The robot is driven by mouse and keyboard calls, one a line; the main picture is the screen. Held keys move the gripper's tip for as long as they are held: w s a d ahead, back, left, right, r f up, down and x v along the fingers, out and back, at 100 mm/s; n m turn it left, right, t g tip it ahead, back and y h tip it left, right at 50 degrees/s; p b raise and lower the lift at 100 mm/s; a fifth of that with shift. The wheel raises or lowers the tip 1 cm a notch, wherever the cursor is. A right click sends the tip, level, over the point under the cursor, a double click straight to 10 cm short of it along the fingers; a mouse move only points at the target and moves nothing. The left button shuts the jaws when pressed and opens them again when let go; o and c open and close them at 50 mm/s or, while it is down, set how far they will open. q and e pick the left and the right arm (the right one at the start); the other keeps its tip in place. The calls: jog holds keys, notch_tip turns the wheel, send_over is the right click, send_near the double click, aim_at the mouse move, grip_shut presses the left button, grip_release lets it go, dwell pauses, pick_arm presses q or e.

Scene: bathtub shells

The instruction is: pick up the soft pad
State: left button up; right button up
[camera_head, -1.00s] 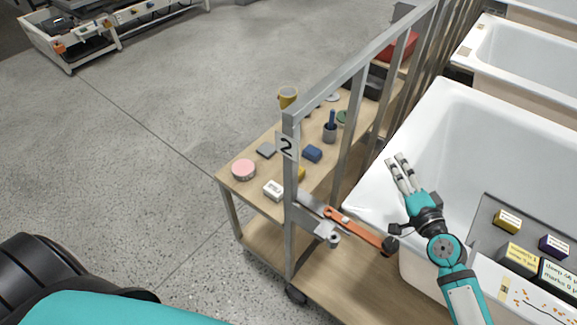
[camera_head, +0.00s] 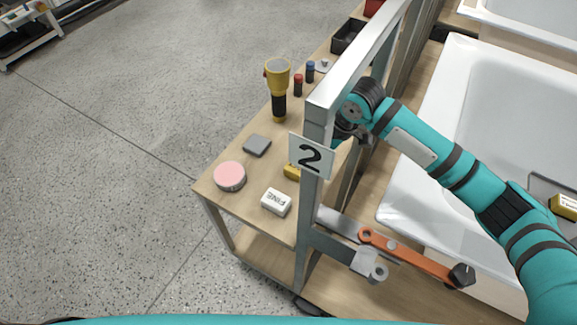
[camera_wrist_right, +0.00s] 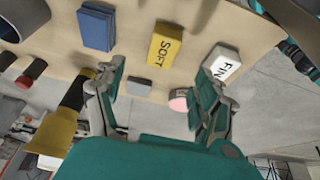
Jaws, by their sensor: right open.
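The soft pad is a yellow block (camera_wrist_right: 164,46) with SOFT printed on it, lying on the wooden shelf top in the right wrist view. In the head view a bit of it (camera_head: 291,172) shows beside the post with the "2" sign, which hides the rest. My right gripper (camera_wrist_right: 160,78) is open and empty, its two fingers spread on either side below the pad in the wrist view. In the head view that gripper is mostly hidden behind the metal frame. My left gripper is in neither view.
The white FINE block (camera_head: 276,202), pink round pad (camera_head: 230,177) and grey block (camera_head: 257,145) lie nearby. A blue block (camera_wrist_right: 97,27) is on the pad's other side. A yellow-and-black torch (camera_head: 278,85) stands behind. The metal post (camera_head: 313,205) and an orange-handled tool (camera_head: 410,257) are close.

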jog(key=x, duration=0.4)
jog(key=shift+s+a, duration=0.1)
jog(key=shift+a, duration=0.1)
jog(key=shift+a+f, duration=0.15)
jog(key=shift+f, duration=0.45)
jog(key=x, duration=0.4)
jog(key=shift+f, duration=0.2)
jog(key=shift+a+f, duration=0.1)
jog(key=shift+f, duration=0.05)
jog(key=shift+c, duration=1)
jog(key=c, duration=1)
notch_tip(320, 180, up, 10)
jog(key=shift+r, duration=0.1)
jog(key=shift+c, duration=0.2)
jog(key=o, duration=0.6)
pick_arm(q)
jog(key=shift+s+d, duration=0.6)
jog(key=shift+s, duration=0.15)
pick_arm(e)
jog(key=c, duration=0.5)
